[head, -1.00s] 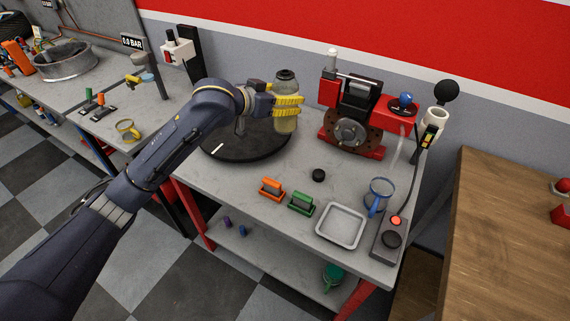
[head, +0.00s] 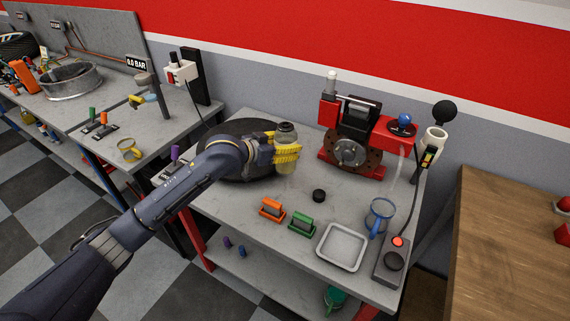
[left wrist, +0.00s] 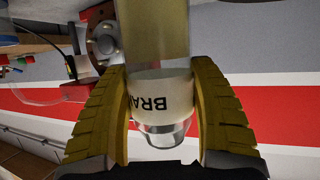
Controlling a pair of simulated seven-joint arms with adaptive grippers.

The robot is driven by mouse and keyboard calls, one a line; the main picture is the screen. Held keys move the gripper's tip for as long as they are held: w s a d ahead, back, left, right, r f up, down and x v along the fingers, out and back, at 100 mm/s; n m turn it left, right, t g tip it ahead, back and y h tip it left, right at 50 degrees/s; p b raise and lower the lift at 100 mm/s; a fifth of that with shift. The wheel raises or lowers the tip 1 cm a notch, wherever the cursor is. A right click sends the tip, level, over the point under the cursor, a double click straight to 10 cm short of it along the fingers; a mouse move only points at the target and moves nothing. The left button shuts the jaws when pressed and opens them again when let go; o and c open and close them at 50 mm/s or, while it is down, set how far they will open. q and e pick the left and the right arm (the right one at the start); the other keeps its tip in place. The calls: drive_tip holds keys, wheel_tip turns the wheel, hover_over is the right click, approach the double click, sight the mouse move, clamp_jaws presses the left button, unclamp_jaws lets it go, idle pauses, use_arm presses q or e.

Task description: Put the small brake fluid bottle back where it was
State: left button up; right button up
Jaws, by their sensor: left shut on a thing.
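The small brake fluid bottle (head: 286,134) is a translucent yellowish bottle with a dark top. My left gripper (head: 287,153) is shut on it with yellow fingers and holds it upright at the right edge of a round black disc (head: 225,176). I cannot tell whether its base touches the bench. In the left wrist view the bottle (left wrist: 160,92) sits between both yellow fingers (left wrist: 163,110), and its label shows the letters "BRA". My right gripper does not show.
A red brake rig (head: 350,150) stands at the back of the grey bench. A black cap (head: 319,195), orange (head: 271,209) and green (head: 302,223) holders, a metal tray (head: 341,247) and a blue mug (head: 379,218) are nearer the front. Bare bench lies between the cap and the rig.

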sight(285, 164)
use_arm(q)
drive_tip(key=shift+f, duration=3.75)
drive_tip(key=shift+f, duration=0.1)
drive_tip(key=o, duration=1.6)
drive_tip(key=shift+f, duration=0.15)
drive_tip(key=shift+c, duration=0.2)
drive_tip(key=v, duration=1.2)
